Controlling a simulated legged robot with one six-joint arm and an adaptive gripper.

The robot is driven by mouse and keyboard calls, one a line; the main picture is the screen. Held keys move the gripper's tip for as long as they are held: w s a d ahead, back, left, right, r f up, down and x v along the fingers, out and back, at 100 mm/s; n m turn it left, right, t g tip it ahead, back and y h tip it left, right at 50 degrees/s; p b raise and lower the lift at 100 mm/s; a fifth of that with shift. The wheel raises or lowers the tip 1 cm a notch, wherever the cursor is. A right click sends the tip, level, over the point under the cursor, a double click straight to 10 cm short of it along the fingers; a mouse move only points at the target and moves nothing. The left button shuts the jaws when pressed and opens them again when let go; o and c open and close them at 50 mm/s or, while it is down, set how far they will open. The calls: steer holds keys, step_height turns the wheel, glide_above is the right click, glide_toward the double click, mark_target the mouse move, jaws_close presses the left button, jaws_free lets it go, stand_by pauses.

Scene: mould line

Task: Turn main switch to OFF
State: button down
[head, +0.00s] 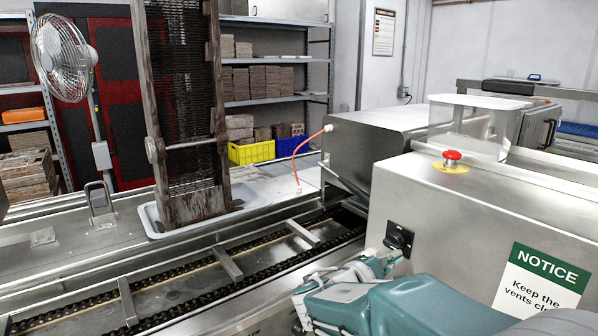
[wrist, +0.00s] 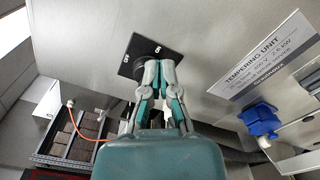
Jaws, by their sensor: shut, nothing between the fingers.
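The main switch (head: 399,239) is a black rotary knob on a square black plate, on the steel cabinet's side in the head view. In the wrist view its plate (wrist: 132,68) looks tilted, with small white marks at two edges. The knob is partly hidden behind my fingers, so its setting cannot be read. My gripper (wrist: 160,64) is shut and empty, its fingertips at the knob. I cannot tell whether they touch it.
A red emergency button (head: 452,156) sits on top of the cabinet (head: 490,200). A green NOTICE sign (head: 541,280) is on its side. The chain conveyor (head: 180,285) runs at left. The wrist view shows a TEMPERING UNIT placard (wrist: 265,60) and a blue connector (wrist: 260,120).

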steer(key=shift+x, duration=1)
steer(key=shift+w+a, duration=0.15)
steer(key=shift+w+a+r, duration=0.1)
steer(key=shift+w+r, duration=0.05)
steer(key=shift+r, duration=0.4)
steer(key=shift+w+a+r, duration=0.35)
steer(key=shift+w+r, duration=0.1)
steer(key=shift+r, duration=0.25)
stand_by(0.6)
steer(key=shift+s+d+r, duration=0.15)
steer(key=shift+s+r, duration=0.05)
steer(key=shift+r, duration=0.15)
steer(key=v, duration=0.6)
